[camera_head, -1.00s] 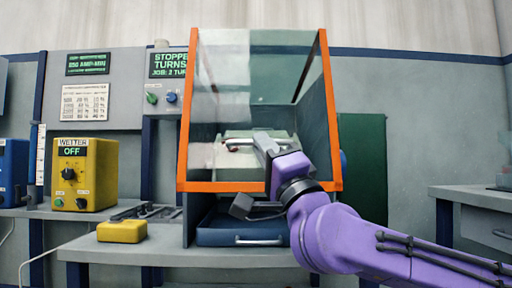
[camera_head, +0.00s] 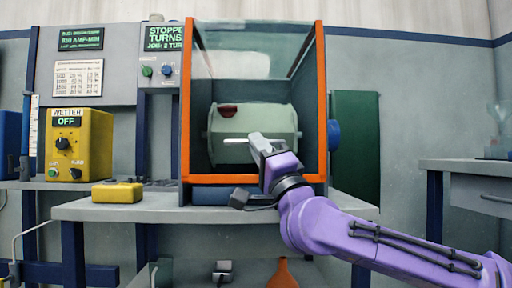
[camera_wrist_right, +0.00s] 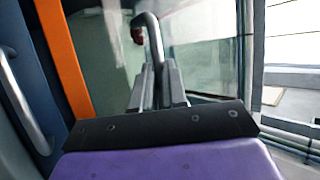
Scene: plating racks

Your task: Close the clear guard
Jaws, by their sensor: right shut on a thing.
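The clear guard (camera_head: 245,55) is a see-through pane in an orange frame (camera_head: 250,180), in front of a grey enclosure in the head view. Its bottom bar is low, just above the blue tray (camera_head: 222,196) at the bench top. A pale bar handle (camera_head: 236,141) crosses the front of the guard. My right gripper (camera_head: 261,146) is shut on this handle. In the right wrist view the bent metal handle (camera_wrist_right: 151,35) runs up from between the fingers (camera_wrist_right: 158,85). A pale green barrel (camera_head: 255,120) with a red part shows behind the pane. My left gripper is not in view.
A yellow block (camera_head: 117,192) lies on the bench (camera_head: 150,208) left of the enclosure. A yellow WETTER box (camera_head: 80,145) reading OFF stands farther left. A blue knob (camera_head: 333,135) is on the enclosure's right side. A second table (camera_head: 470,165) stands at the right.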

